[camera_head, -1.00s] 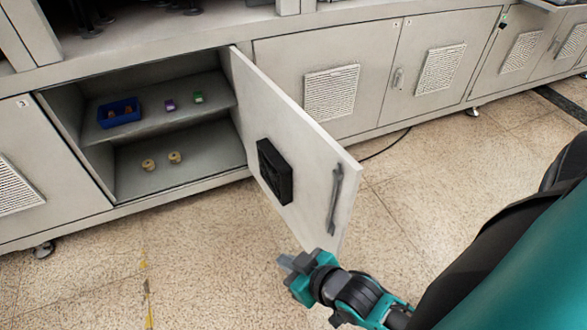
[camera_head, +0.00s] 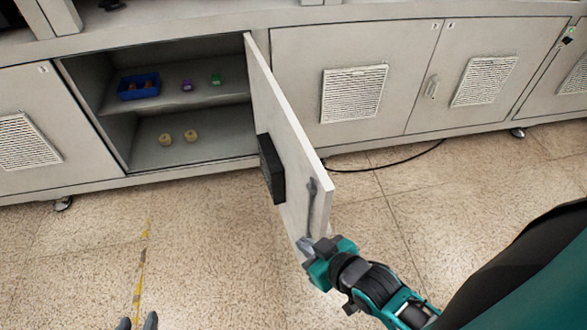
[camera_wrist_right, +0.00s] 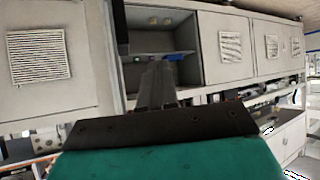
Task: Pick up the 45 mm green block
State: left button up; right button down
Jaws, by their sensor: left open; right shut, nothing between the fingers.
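The green block (camera_head: 216,79) stands on the upper shelf of the open cabinet, right of a purple block (camera_head: 187,86). Both look small, and no size can be read. My left gripper (camera_head: 137,323) shows only its two separated fingertips at the bottom edge of the head view, open and far from the block. My right gripper (camera_head: 306,247) is shut and empty, low by the outer edge of the open door, below its handle (camera_head: 313,205). I cannot tell whether it touches the door. Its closed fingers show in the right wrist view (camera_wrist_right: 157,88).
A blue bin (camera_head: 127,94) with brown items sits left on the upper shelf. Two yellowish round pieces (camera_head: 191,135) rest on the lower shelf. The open door (camera_head: 290,130), with a black box (camera_head: 271,168) on it, sticks out right of the opening.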

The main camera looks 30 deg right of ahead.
aim_at(215, 79)
jog(key=l+u, duration=0.1)
jog(key=l, duration=0.3)
jog(key=k+l, duration=0.15)
jog(key=l, duration=0.25)
jog(key=l+u, duration=0.15)
jog(key=l, duration=0.3)
jog(key=k+l, duration=0.15)
jog(key=l, duration=0.2)
jog(key=k+l+u, duration=0.15)
jog(key=l, duration=0.65)
jog(key=u, duration=0.6)
jog(key=i+j+u, duration=0.2)
jog(key=j, duration=0.25)
jog(key=i+j+u, duration=0.2)
jog(key=j, duration=0.2)
jog(key=i+j+u, duration=0.2)
jog(key=j, duration=0.2)
jog(key=i+j+u, duration=0.15)
jog(key=j, duration=0.25)
jog(key=i+j+z, duration=0.15)
jog(key=i, duration=0.35)
jog(key=i+j+z, duration=0.1)
jog(key=i+j, duration=0.3)
jog(key=i+z, duration=1.1)
jog(key=k+j, duration=0.05)
jog(key=k, duration=0.05)
